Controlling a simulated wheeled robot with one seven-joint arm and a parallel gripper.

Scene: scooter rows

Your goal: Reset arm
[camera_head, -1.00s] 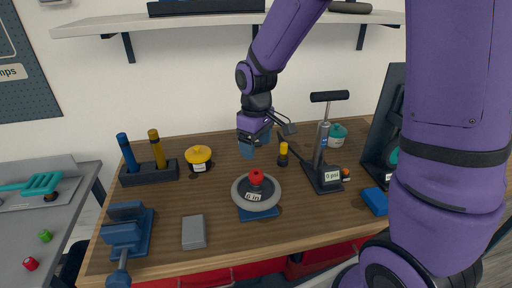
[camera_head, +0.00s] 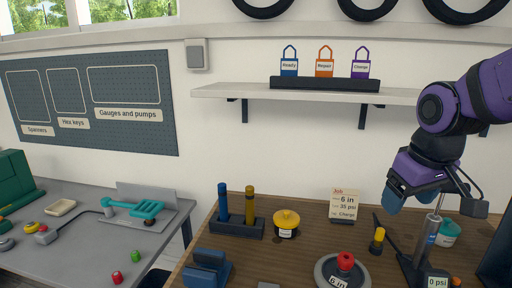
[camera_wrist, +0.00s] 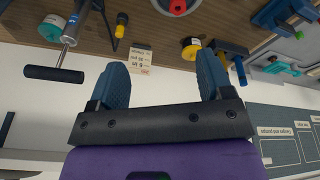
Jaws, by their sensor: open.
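My gripper (camera_head: 408,192) hangs above the back right of the wooden workbench (camera_head: 300,252), in front of the white wall. In the wrist view my gripper (camera_wrist: 162,88) shows two blue fingers spread wide apart, with nothing between them but bench and wall further off. In the head view it is near the upright floor pump (camera_head: 428,245) whose gauge reads 0 psi; the pump's handle is partly hidden behind the gripper. Whether the two touch I cannot tell.
On the bench are a job card (camera_head: 343,205), a wheel with a red knob (camera_head: 345,262), a yellow-topped pot (camera_head: 286,222), a tool holder (camera_head: 237,227) and a blue vise (camera_head: 207,268). A shelf (camera_head: 225,91) with three tags is above. A grey side table (camera_head: 90,250) stands left.

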